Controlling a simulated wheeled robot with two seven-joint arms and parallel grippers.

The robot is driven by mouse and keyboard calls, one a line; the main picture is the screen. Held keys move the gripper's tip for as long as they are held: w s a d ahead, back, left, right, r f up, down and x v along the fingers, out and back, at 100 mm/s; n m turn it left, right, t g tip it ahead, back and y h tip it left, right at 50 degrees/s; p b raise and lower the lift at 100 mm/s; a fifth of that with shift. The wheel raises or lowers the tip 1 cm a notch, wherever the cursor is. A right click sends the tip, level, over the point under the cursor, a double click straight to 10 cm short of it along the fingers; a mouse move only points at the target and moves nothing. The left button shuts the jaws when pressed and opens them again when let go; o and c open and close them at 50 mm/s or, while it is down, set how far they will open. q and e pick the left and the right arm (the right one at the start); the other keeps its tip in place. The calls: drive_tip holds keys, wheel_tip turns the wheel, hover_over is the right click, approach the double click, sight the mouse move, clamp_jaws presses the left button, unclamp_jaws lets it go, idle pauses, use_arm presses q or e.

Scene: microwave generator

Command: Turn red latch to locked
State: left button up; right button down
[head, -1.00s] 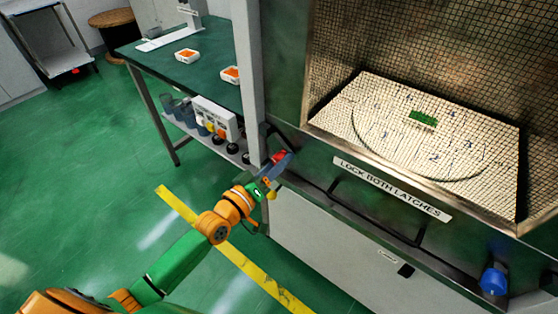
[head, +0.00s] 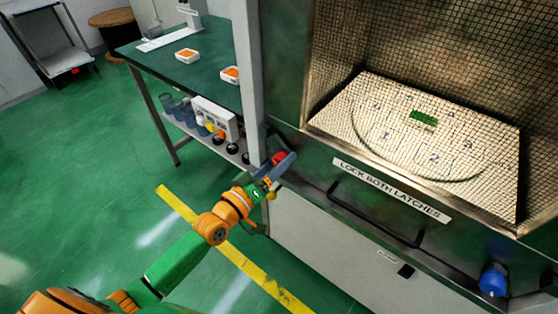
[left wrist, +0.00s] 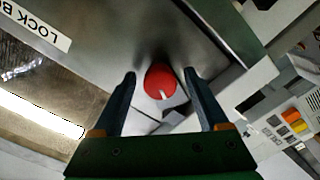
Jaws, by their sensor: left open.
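The red latch (left wrist: 160,82) is a round red knob with a white mark on its face, on the grey front of the microwave generator. In the left wrist view it sits between the two open fingers of my left gripper (left wrist: 160,95), with a gap on each side. In the head view the red latch (head: 278,158) shows beside the fingertips of my left gripper (head: 275,168), at the front left corner of the machine. The blue latch (head: 493,280) is at the right of the front. My right gripper is out of view.
A "LOCK BOTH LATCHES" label (head: 390,189) and a dark bar handle (head: 375,215) are on the machine front. The chamber above is open, with a green piece (head: 424,120) on its tiled floor.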

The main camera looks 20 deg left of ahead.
use_arm(q)
drive_tip(key=v, duration=0.6)
drive_tip(key=shift+s, duration=0.35)
drive_tip(key=shift+a, duration=0.1)
